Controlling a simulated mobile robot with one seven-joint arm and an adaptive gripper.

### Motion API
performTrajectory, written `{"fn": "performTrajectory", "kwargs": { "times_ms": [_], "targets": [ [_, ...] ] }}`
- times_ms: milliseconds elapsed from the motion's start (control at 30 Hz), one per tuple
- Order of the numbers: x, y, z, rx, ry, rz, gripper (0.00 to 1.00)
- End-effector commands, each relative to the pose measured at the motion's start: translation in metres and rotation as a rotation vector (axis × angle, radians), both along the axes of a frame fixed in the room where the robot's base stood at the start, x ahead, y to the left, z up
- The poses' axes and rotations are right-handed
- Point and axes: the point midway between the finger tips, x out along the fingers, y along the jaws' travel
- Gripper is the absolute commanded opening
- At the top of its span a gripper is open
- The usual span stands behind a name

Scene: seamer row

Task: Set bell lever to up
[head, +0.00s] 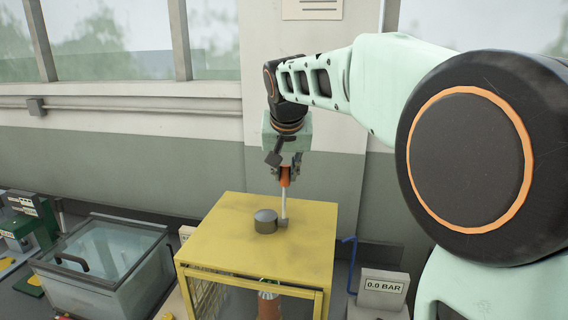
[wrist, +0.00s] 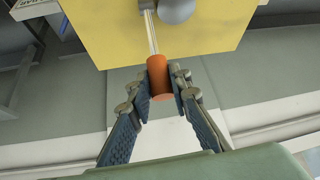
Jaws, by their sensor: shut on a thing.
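The bell lever is a pale rod (head: 284,207) with an orange grip (wrist: 159,78). My gripper (head: 285,172) is above the box, shut on the orange grip. In the wrist view my gripper's fingers (wrist: 161,84) lie on both sides of the grip, and the rod runs away to the yellow top. The fingers partly hide the grip in the head view.
A glass-lidded tank (head: 105,250) stands left of the box. A display reading 0.0 BAR (head: 383,284) and a blue bent handle (head: 350,262) are to the right. A green machine (head: 25,228) is at far left. The wall is behind the box.

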Motion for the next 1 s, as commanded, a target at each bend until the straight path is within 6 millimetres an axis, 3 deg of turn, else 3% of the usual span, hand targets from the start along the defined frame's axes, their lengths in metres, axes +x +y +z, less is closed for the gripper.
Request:
{"fn": "performTrajectory", "kwargs": {
  "times_ms": [633,667,800,1000],
  "targets": [
    [-0.0052,0.0009,-0.0048,0.01,0.048,0.0,0.0],
    [-0.0051,0.0009,-0.0048,0.01,0.048,0.0,0.19],
    [-0.0045,0.0009,-0.0036,0.01,0.045,0.001,0.34],
    [-0.0041,0.001,-0.0019,0.01,0.041,0.001,0.36]
  ]
}}
